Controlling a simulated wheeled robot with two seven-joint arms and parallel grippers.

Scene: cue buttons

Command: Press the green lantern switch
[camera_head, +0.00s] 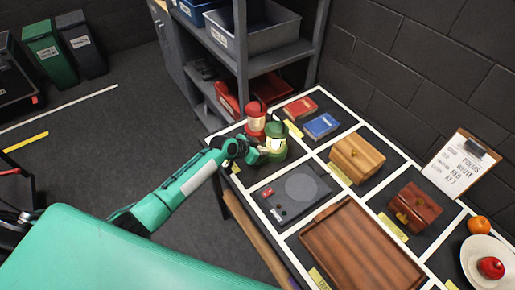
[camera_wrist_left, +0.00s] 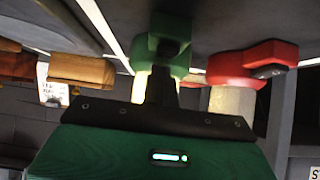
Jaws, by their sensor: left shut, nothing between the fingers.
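The green lantern (camera_head: 276,139) stands on the table at the near left, with a pale yellow glass. The red lantern (camera_head: 256,119) stands just behind it, to the left. My left gripper (camera_head: 259,156) is shut and empty, right at the near left side of the green lantern's base. In the left wrist view the closed fingertips (camera_wrist_left: 168,88) point at the green lantern (camera_wrist_left: 170,50) and overlap its lower part; I cannot tell whether they touch. The red lantern (camera_wrist_left: 250,68) is to the right there. The switch itself is not clearly made out. My right gripper is not in view.
The table is split by white lines. It bears a turntable-like dark device (camera_head: 293,192), a brown tray (camera_head: 360,248), wooden boxes (camera_head: 357,158), red and blue books (camera_head: 321,125) and a plate (camera_head: 488,253) with fruit. A grey shelf (camera_head: 283,58) stands behind. Open floor lies to the left.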

